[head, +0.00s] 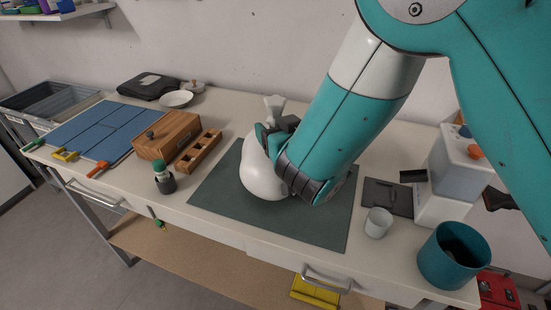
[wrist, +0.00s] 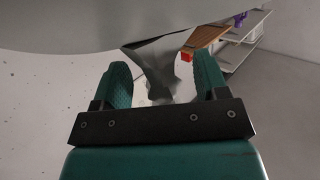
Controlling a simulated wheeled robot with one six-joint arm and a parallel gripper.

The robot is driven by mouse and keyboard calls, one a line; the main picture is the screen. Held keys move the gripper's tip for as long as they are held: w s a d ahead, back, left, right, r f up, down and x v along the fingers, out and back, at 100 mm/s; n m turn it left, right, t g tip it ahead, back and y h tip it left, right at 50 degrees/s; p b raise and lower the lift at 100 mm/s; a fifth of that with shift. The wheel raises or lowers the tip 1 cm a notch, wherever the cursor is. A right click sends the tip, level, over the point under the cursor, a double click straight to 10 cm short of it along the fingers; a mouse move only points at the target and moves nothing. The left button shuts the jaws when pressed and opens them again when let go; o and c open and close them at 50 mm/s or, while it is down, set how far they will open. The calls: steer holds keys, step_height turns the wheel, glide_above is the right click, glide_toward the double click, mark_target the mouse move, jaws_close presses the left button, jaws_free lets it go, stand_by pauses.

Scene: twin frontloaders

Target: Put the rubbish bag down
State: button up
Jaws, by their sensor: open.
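The rubbish bag (head: 260,172) is white and rounded with a gathered neck (head: 274,104) pointing up. It is upright on the dark green mat (head: 215,186) in the head view. My gripper (head: 268,132) is at the upper part of the bag, partly hidden by my own wrist. In the wrist view my gripper's two teal fingers (wrist: 162,80) are spread apart. The grey, shaded neck of the bag (wrist: 158,72) lies between them, with a gap to each finger. The bag's underside is hidden from view.
A wooden box (head: 168,135) and a divided wooden tray (head: 198,152) stand left of the mat. A white cup (head: 378,223), a teal bin (head: 454,256) and a white dispenser (head: 455,170) stand to the right. Bare mat shows in front of the bag.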

steer(key=shift+w+a+f, duration=0.1)
steer(key=shift+w+a, duration=0.1)
steer(key=shift+w, duration=0.2)
jaws_close()
